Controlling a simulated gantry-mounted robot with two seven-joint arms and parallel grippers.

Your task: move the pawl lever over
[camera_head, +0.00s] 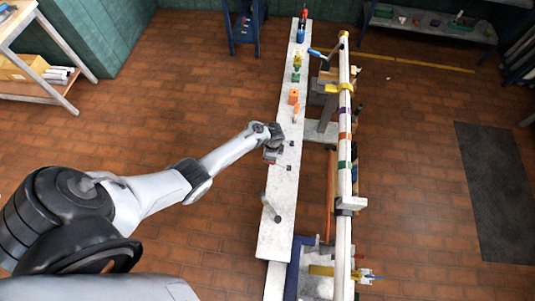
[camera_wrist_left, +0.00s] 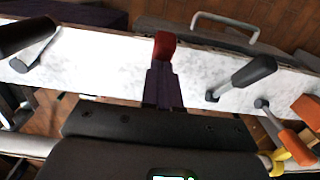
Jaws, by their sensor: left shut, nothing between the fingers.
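My left gripper (camera_head: 270,157) is over the left edge of the long white bench, about mid-length. In the left wrist view its dark purple fingers with a red tip (camera_wrist_left: 164,47) are shut together and empty. A lever with a dark grip (camera_wrist_left: 254,71) rises from the bench right of the fingers, apart from them in that picture. A second dark-gripped lever (camera_wrist_left: 33,42) stands at the left; a grey lever on the near bench shows in the head view (camera_head: 271,208). An orange-handled lever (camera_wrist_left: 291,139) is at the right edge. I cannot tell which lever is the pawl lever.
The white bench (camera_head: 275,235) carries an orange part (camera_head: 293,96) and a green and yellow fitting (camera_head: 297,66) farther back. A long white mast (camera_head: 344,200) with coloured bands runs alongside at right. A blue-handled lever (camera_head: 317,53) is near its far end. The brick floor is open at left.

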